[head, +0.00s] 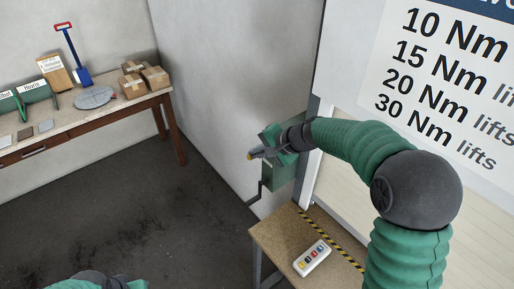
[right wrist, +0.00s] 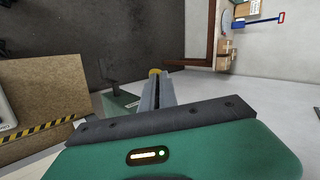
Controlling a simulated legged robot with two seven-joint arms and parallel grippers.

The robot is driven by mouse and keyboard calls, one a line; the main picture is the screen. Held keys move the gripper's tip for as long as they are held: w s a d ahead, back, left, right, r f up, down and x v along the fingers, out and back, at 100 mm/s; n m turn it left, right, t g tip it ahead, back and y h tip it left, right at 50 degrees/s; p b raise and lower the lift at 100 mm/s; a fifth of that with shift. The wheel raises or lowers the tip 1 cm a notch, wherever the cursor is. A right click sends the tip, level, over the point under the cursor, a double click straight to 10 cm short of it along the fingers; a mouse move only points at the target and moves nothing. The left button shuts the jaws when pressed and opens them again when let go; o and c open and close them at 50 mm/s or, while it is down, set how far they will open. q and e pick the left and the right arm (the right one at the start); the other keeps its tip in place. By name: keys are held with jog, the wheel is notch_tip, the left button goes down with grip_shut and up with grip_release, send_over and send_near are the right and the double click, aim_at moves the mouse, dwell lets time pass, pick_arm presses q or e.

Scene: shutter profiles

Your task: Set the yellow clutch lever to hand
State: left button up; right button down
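The yellow clutch lever shows only as a small yellow knob (head: 250,156) at the tips of my right gripper (head: 259,153). The green box (head: 279,174) is mounted on the wall just behind and below the gripper. In the right wrist view, the yellow knob (right wrist: 155,72) sits at the far end of the two grey fingers (right wrist: 157,90). The fingers are close together and look shut on it; they hide the rest of the lever. Part of the green box (right wrist: 120,104) shows left of the fingers. My left gripper is not in view; only part of my left arm shows at the bottom.
A wooden table (head: 272,236) with a striped edge and a white button box (head: 312,258) stands below the gripper. A workbench (head: 60,128) with cartons (head: 154,77) is at the back left. A torque chart (head: 440,90) hangs at right. The floor between is clear.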

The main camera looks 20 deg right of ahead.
pick_arm(q)
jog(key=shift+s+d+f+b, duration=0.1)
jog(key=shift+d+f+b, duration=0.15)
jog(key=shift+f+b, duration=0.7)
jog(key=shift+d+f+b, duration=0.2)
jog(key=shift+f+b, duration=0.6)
jog(key=shift+b, duration=0.2)
pick_arm(e)
jog(key=shift+s+a+f+n+t+h, duration=0.15)
jog(key=shift+a+f+n+t+h, duration=0.15)
jog(key=shift+f+h, duration=0.25)
jog(key=shift+s+a+f+n+t+h, duration=0.1)
jog(key=shift+f+n+t+h, duration=0.05)
jog(key=shift+f+n+h, duration=0.3)
jog(key=shift+s+a+f+n+t+h, duration=0.15)
jog(key=shift+f+n+t+h, duration=0.1)
jog(key=shift+f+h, duration=0.35)
